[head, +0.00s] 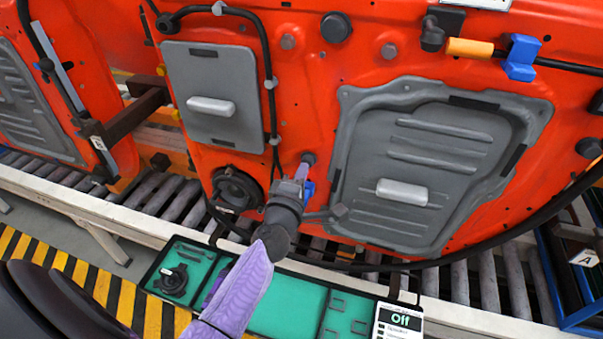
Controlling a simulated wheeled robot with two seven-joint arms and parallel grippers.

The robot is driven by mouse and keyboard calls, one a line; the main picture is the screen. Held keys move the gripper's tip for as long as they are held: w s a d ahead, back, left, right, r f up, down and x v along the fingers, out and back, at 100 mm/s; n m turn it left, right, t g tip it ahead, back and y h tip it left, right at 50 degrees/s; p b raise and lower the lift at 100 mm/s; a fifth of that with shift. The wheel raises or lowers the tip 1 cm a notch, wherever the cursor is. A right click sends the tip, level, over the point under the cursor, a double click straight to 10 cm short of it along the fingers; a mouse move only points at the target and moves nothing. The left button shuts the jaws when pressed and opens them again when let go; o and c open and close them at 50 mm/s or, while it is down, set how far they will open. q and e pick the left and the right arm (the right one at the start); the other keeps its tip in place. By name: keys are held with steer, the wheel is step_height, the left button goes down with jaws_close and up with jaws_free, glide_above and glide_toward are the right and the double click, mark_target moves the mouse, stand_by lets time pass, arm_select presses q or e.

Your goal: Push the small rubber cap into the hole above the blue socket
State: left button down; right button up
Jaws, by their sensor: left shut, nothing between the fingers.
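The blue socket (308,193) sits low on the orange door, between the two grey panels, partly hidden behind my left gripper. Just above it is a small dark grey round piece (309,157), which looks like the rubber cap at the hole. My left gripper (303,170) reaches up from below, shut and empty, with its tips at or just under this piece. I cannot tell whether they touch it or how deep it sits. The hole itself is hidden. My right gripper is not in view.
The orange door (310,90) carries a black cable, grey plugs and a blue connector (522,57) at the upper right.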

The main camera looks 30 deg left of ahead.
arm_select(q)
steer(key=shift+w+a, duration=0.15)
steer(key=shift+w, duration=0.4)
steer(key=shift+s, duration=0.15)
steer(key=v, duration=0.6)
steer(key=shift+s, duration=0.3)
steer(key=b+v, duration=0.6)
steer(key=v, duration=1.3)
steer(key=shift+d, duration=0.3)
